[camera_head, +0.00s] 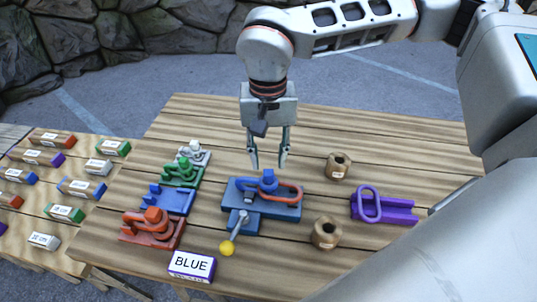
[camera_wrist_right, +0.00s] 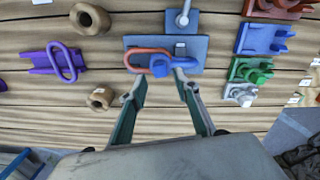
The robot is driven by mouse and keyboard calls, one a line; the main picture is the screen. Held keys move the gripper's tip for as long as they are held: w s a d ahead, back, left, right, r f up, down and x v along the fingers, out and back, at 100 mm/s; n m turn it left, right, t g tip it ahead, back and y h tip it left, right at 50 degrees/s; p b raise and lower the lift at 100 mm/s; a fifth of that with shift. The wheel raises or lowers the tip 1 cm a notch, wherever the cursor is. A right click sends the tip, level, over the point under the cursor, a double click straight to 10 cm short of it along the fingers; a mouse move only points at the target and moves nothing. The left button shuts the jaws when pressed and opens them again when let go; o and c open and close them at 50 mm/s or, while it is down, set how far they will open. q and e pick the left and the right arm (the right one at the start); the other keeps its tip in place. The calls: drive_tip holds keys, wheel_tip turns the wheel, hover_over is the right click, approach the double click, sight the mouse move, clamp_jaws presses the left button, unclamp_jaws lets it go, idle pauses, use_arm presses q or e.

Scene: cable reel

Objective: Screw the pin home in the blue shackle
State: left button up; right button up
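The blue shackle (camera_head: 266,187) lies on a dark blue base block in the middle of the table, with an orange-red link (camera_head: 287,190) beside and through it. It also shows in the right wrist view (camera_wrist_right: 160,67). A small blue block-like head (camera_head: 269,174), apparently the pin's, shows at the shackle's far side; how deep the pin sits cannot be told. My right gripper (camera_head: 268,165) points down just behind the shackle, fingers apart and empty. In the right wrist view my gripper's fingertips (camera_wrist_right: 158,88) flank the shackle's near side. My left gripper is not in view.
A yellow-knobbed lever (camera_head: 228,247) projects from the base's front. A BLUE sign (camera_head: 192,265) stands at the front edge. Coloured fixtures (camera_head: 167,199) line the left. Two brown rings (camera_head: 338,166) and a purple fixture (camera_head: 388,211) lie right. Labelled blocks cover a left table.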

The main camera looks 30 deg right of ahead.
sight(269, 172)
drive_tip(key=shift+f, duration=0.1)
drive_tip(key=shift+f+b, duration=1.55)
drive_tip(key=shift+f, duration=0.75)
drive_tip(key=shift+r, duration=0.1)
clamp_jaws()
drive_tip(key=shift+m, duration=0.3)
